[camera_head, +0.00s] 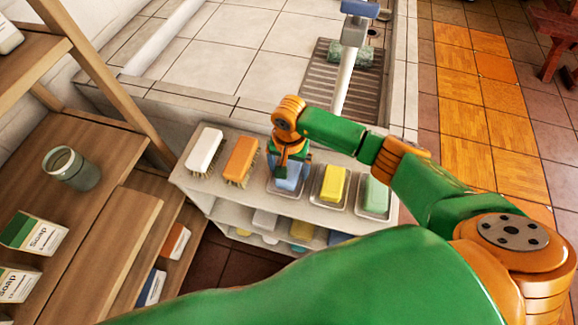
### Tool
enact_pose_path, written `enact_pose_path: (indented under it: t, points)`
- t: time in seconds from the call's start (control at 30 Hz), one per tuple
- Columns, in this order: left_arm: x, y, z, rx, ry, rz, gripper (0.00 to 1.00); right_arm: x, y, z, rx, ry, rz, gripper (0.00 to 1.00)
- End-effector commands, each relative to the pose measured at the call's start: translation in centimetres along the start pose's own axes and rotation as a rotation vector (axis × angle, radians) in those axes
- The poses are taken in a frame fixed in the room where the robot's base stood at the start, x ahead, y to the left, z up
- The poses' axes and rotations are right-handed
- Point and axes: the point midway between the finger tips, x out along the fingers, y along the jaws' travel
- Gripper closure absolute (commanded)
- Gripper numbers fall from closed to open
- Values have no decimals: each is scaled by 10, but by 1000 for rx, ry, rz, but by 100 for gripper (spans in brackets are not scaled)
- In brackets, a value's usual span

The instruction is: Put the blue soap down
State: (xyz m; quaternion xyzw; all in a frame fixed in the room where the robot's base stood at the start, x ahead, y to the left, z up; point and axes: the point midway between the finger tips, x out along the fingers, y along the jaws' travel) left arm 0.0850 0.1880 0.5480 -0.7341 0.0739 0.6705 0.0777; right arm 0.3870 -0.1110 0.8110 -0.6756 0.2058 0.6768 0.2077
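The blue soap (288,183) is at the third place from the left on the white shelf top (255,188), over a small dish. I cannot tell whether it rests in the dish or is held just above it. My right gripper (290,170) points down at the soap, with its fingers at the soap's upper part. The gripper and wrist hide part of the soap, and whether the fingers are closed on it is unclear. My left gripper is not in view.
A white brush (204,148) and an orange brush (241,158) lie left of the soap. A yellow soap (333,183) and a green soap (376,194) sit in dishes to its right. A wooden rack holds a cup (73,169) and soap boxes (35,235). The basin (225,50) lies behind.

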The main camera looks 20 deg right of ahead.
Motion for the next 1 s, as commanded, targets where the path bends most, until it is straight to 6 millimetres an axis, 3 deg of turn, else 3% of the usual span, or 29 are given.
enact_pose_path:
  t: [0.37, 0.73, 0.83, 1.0]
  points:
    - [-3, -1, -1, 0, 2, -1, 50, -11, -1, -1, -1, 2, -3, 6]
    - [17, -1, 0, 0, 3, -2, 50, -101, 0, -1, -1, 5, -2, 6]
    - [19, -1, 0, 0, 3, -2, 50, -116, 0, -1, 0, 3, -2, 6]
    - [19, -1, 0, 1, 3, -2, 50, -124, 0, 0, 1, 0, 1, 6]
